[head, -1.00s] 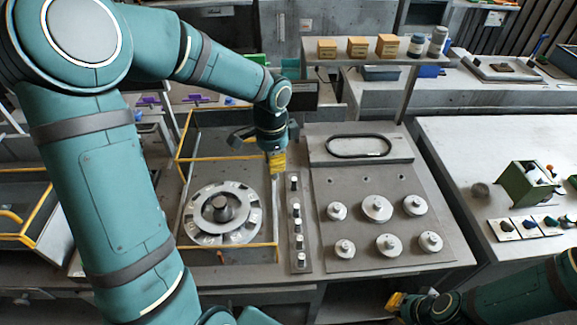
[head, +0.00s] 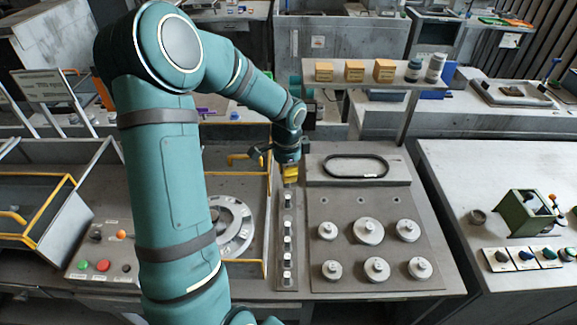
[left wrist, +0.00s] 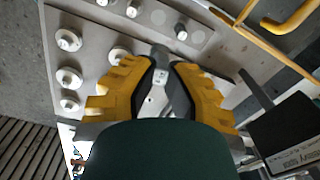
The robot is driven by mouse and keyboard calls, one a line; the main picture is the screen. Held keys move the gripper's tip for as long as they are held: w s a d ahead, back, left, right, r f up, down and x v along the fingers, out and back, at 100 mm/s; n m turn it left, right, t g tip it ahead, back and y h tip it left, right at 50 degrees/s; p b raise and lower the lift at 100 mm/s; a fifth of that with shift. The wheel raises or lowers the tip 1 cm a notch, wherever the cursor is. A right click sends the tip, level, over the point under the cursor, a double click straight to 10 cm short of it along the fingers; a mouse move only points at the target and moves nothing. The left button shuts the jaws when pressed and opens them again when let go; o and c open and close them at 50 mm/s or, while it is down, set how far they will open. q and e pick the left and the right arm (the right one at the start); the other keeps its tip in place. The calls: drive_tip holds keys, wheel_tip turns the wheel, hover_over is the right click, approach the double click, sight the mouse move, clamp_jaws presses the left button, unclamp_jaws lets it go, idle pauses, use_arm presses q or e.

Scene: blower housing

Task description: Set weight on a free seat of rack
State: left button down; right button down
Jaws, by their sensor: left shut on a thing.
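My left gripper (head: 290,172) is above the far end of a narrow grey rack (head: 278,230). Several small dark weights with pale tops (head: 287,240) stand in a row along this rack. In the left wrist view the yellow fingers of my left gripper (left wrist: 160,85) are shut on a grey weight with a small white label (left wrist: 161,74), mostly hidden between the fingers. Part of the rack (left wrist: 215,55) shows beyond the fingertips, with a dark weight (left wrist: 182,31) and pale round seats beside it. Whether the held weight touches the rack I cannot tell. My right gripper is out of view.
A grey board with several round silver knobbed discs (head: 369,231) lies right of the rack. A black oval ring (head: 356,166) lies behind them. A yellow-railed bay with a round metal housing (head: 232,228) is to the left. A shelf with wooden blocks (head: 354,71) stands behind.

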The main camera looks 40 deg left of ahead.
use_arm(q)
drive_tip(key=shift+f+b, duration=4.65)
drive_tip(key=shift+f, duration=2.2)
drive_tip(key=shift+f, duration=0.3)
drive_tip(key=shift+f+b, duration=0.35)
drive_tip(key=shift+b, duration=0.1)
drive_tip(key=shift+f, duration=0.35)
drive_tip(key=shift+f+b, duration=0.2)
drive_tip(key=shift+b, duration=0.15)
drive_tip(key=c, duration=1)
unclamp_jaws()
drive_tip(key=shift+r, duration=0.15)
